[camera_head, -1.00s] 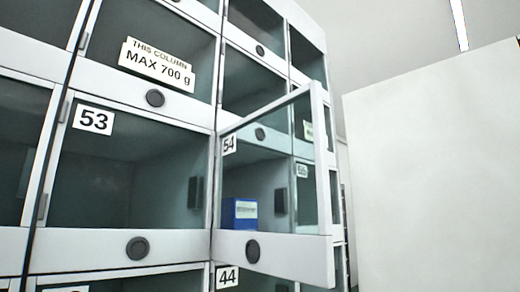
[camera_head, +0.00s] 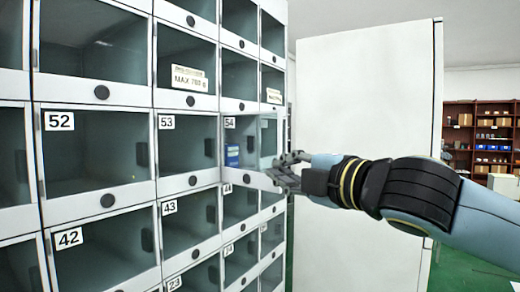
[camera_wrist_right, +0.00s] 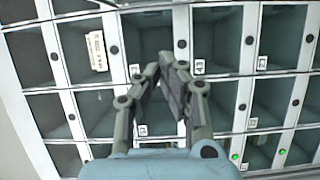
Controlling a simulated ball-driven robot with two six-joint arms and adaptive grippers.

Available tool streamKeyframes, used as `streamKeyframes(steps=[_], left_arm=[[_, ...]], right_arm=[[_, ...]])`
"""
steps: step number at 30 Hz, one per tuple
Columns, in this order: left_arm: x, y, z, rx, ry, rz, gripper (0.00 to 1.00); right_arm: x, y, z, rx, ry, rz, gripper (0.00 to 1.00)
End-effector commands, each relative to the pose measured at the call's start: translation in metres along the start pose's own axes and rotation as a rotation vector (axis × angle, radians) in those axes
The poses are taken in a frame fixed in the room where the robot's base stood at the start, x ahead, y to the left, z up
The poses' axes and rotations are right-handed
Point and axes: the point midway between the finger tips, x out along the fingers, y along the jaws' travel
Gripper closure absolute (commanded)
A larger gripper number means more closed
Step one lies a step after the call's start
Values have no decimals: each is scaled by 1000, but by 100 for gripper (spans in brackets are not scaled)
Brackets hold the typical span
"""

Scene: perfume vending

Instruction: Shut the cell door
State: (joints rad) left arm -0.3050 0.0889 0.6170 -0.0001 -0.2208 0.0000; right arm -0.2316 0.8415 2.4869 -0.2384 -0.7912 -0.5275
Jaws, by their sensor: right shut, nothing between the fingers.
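The cell door labelled 54 (camera_head: 268,137) stands ajar in the head view, its clear pane swung out from the cabinet and hinged on the left. A small blue box (camera_head: 232,155) sits in cell 54 and shows through the pane. My right gripper (camera_head: 290,170) is at the lower outer edge of this door, its fingers closed and empty; I cannot tell whether it touches the door. In the right wrist view the closed fingers (camera_wrist_right: 168,68) point toward the cabinet front; the door is hard to make out there. My left gripper is not in view.
The cabinet (camera_head: 95,188) has rows of other closed clear doors with round dark knobs around cell 54. A white panel (camera_head: 365,90) stands to the right, behind my right arm. Shelves with boxes (camera_head: 481,135) are at the far right.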

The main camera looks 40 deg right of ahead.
Motion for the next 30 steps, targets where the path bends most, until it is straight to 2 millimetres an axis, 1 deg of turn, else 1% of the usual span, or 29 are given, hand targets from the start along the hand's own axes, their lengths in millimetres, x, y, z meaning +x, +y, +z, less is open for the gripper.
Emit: streamKeyframes(steps=[1, 2, 4, 7, 10, 12, 14, 18, 21, 30], left_arm=[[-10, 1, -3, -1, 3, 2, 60], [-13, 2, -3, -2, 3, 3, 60], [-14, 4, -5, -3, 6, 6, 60], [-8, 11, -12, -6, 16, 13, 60], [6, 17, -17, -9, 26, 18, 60], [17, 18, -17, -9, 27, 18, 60], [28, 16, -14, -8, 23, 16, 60], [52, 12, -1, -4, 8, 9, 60], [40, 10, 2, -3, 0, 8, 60], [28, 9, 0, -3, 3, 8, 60]], right_arm=[[-2, 19, -5, -25, 17, 13, 100], [-2, 23, -4, -35, 19, 14, 100], [0, 26, -3, -46, 20, 16, 100], [2, 25, -3, -45, 17, 20, 100], [8, 22, -2, -41, 13, 23, 100], [12, 20, -2, -39, 12, 25, 100], [17, 20, -1, -39, 11, 26, 100], [26, 19, -3, -43, 18, 22, 100], [40, 27, -2, -32, 13, 18, 100], [83, 28, -4, -36, 17, 16, 100]])
